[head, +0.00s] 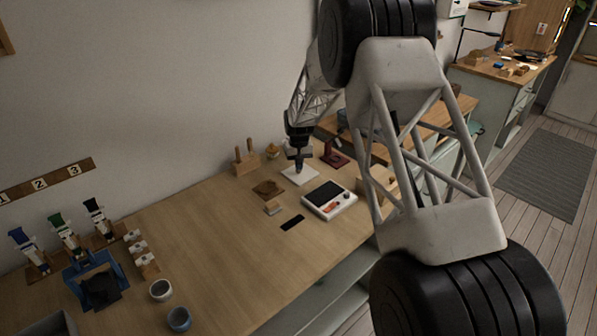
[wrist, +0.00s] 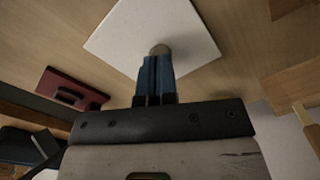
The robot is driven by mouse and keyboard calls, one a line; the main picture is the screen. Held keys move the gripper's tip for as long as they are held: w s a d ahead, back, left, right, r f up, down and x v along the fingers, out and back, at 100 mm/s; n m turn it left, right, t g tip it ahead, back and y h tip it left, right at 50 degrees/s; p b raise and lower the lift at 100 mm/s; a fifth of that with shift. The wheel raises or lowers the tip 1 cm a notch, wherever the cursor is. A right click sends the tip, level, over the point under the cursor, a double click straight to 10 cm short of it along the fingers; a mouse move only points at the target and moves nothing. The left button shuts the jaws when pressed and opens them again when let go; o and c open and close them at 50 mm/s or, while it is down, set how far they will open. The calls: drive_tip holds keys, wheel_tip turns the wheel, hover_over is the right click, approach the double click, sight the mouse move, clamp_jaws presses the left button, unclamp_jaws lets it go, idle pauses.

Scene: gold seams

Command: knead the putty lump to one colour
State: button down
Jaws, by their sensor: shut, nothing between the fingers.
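The white tile (head: 291,179) lies on the wooden bench below my gripper (head: 299,168); the tile also fills the upper middle of the wrist view (wrist: 125,40). A small rounded grey-brown lump (wrist: 160,49), apparently the putty, sits on the tile right at my fingertips. My gripper's blue fingers (wrist: 157,62) are shut together with nothing between them and point down at the lump. The fingers overlap the lump's near edge, so I cannot tell whether they touch it. In the head view the lump is too small or hidden to make out.
A white scale (head: 345,209) stands right of the tile, with a dark flat pad (head: 292,222) before it. A brown mat (head: 268,188), small block (head: 273,208), wooden tool holder (head: 246,164) and dark-red stand (head: 335,157) are nearby. Cups (head: 160,290) stand at front left. The bench middle is clear.

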drive_tip(key=shift+r, duration=0.65)
drive_tip(key=shift+r, duration=0.15)
drive_tip(key=shift+r, duration=2.85)
